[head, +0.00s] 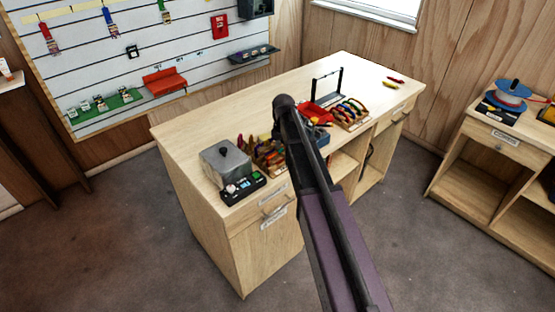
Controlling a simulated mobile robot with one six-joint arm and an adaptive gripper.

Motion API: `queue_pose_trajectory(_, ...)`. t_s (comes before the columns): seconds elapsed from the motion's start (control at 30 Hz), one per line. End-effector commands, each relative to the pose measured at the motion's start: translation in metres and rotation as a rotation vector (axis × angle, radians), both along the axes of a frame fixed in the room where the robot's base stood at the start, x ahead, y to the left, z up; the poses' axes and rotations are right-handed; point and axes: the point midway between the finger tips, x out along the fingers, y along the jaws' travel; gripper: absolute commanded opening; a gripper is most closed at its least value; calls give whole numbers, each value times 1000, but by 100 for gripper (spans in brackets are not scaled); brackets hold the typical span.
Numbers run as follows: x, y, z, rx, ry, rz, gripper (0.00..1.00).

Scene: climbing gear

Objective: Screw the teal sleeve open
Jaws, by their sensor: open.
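I cannot make out a teal sleeve in the head view. Several coloured carabiner-like pieces (350,109) sit on a small rack on the workbench (240,115), right of my arm. They are too small to tell their parts apart. My arm rises from the bottom of the view and crosses in front of the workbench. Its upper end is a dark joint, and my gripper does not show. The arm hides part of the bench's middle.
A grey metal box (225,160) and a black tray (243,189) stand at the bench's near left. A red bin (318,114) and a black frame (327,88) stand farther back. Bare benchtop (215,112) lies at the back left.

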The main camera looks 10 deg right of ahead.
Motion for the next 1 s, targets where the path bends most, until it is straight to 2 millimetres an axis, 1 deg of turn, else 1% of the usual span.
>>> queue_pose_trajectory(1.0, -13, -7, 0, 0, 0, -1, 63)
